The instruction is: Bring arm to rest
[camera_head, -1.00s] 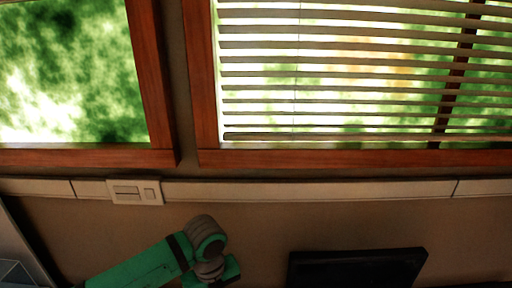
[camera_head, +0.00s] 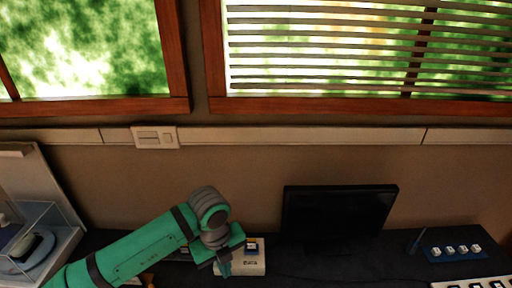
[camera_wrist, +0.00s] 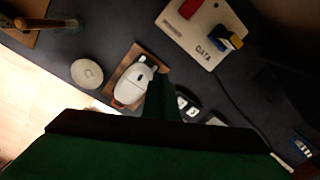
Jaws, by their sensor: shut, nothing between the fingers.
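My green and grey arm (camera_head: 140,245) reaches in from the lower left in the head view. My gripper (camera_head: 224,268) is at its end, pointing down over the dark table, in front of a white box (camera_head: 252,264). In the wrist view the slim green fingers (camera_wrist: 162,92) are together, with nothing seen between them. They overlap the view of a white mouse (camera_wrist: 134,82) on a brown pad (camera_wrist: 122,69). The gap between the fingers and the table is hard to tell.
The box marked DATA (camera_wrist: 201,45) carries red and blue-yellow pieces. A round white disc (camera_wrist: 87,73) lies left of the mouse. A black monitor (camera_head: 338,211) and a blue tray with white pieces (camera_head: 432,255) stand to the right. A clear case (camera_head: 45,225) stands left.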

